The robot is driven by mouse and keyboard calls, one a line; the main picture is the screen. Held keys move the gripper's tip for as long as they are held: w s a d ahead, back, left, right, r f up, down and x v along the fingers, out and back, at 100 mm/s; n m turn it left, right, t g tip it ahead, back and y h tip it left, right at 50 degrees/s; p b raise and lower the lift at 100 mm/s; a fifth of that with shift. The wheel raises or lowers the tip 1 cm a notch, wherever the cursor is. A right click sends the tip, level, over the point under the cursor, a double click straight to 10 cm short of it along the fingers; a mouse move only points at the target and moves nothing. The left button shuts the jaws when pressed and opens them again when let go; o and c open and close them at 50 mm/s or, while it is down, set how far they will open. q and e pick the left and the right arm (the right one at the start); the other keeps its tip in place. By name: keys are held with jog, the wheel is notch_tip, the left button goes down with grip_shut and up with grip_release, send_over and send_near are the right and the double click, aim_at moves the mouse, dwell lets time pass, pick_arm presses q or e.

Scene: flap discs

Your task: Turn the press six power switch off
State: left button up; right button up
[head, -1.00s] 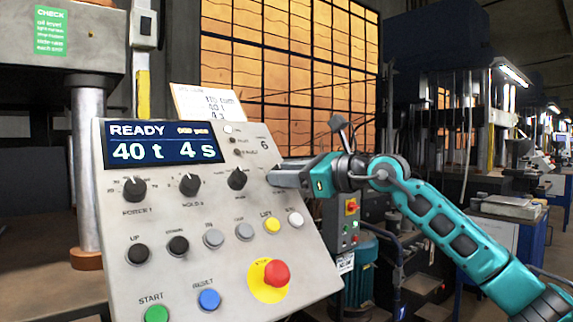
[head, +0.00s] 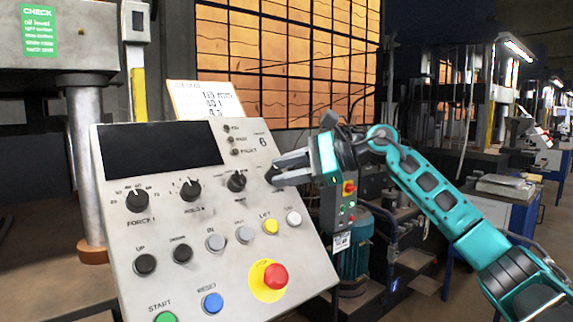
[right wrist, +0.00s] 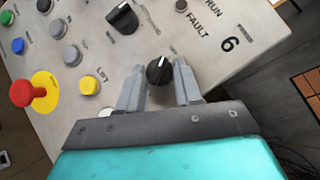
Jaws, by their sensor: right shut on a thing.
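The press control panel (head: 205,250) is a light grey sloping box marked 6. Its display (head: 163,150) is dark and blank. The power switch is a black rotary knob (right wrist: 158,70) near the panel's right edge, below the FAULT label in the right wrist view. My right gripper (head: 276,172) reaches in from the right and is shut on this knob; its grey fingers (right wrist: 158,85) stand on either side of it. In the head view the fingers largely cover the knob. My left gripper is not in view.
Three black selector knobs (head: 190,190) sit left of my gripper. Below are several push buttons and a red stop button (head: 275,276) on a yellow disc. A paper card (head: 205,100) stands behind the panel. A smaller switch box (head: 345,212) stands to the right.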

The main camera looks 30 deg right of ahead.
dwell(0.4)
jog(key=o, duration=1)
jog(key=shift+o, duration=0.2)
jog(key=shift+s+d, duration=0.2)
jog(key=shift+d, duration=0.05)
jog(key=b+v, duration=0.2)
jog(key=v, duration=1)
jog(key=shift+r, duration=0.15)
jog(key=shift+d, duration=0.1)
